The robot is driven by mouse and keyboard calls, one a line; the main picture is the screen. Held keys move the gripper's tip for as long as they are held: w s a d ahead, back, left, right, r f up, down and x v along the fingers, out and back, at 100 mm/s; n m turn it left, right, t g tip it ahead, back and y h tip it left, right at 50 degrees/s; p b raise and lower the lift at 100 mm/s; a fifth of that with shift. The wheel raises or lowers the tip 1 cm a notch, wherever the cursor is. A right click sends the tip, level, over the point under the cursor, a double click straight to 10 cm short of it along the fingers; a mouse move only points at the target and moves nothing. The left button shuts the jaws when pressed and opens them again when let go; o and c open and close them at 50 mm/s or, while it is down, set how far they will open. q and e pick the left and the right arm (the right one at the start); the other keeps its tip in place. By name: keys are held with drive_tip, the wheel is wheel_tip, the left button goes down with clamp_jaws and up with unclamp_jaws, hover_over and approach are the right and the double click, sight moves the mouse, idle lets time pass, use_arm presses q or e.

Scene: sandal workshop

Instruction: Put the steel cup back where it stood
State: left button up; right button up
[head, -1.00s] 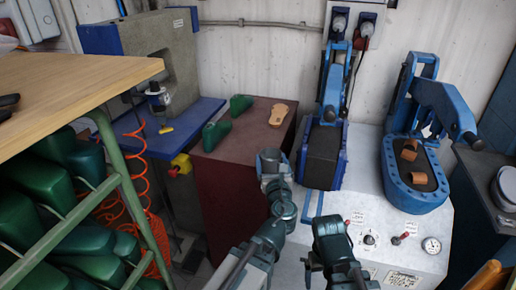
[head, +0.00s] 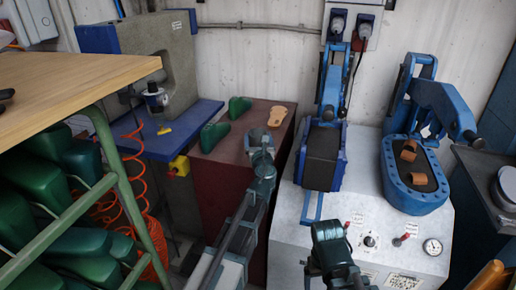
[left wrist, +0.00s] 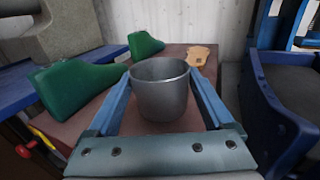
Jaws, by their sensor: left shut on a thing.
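The steel cup (left wrist: 162,92) is a plain grey, open-topped cup, upright in the left wrist view. My left gripper (left wrist: 160,100) has its two blue fingers on either side of the cup and is shut on it. In the head view my left gripper (head: 259,140) is over the dark red cabinet (head: 225,168), near its right side. I cannot tell whether the cup's base touches the cabinet top.
Two green shoe lasts (head: 239,107) (head: 214,136) and a tan sole (head: 277,116) lie on the cabinet top. A blue-framed press (head: 322,155) stands close on the right. A grey press (head: 165,60) on a blue table is on the left.

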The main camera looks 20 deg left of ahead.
use_arm(q)
drive_tip(key=shift+f+b, duration=1.9)
drive_tip(key=shift+r, duration=0.15)
drive_tip(key=o, duration=1.3)
drive_tip(key=shift+c, duration=0.2)
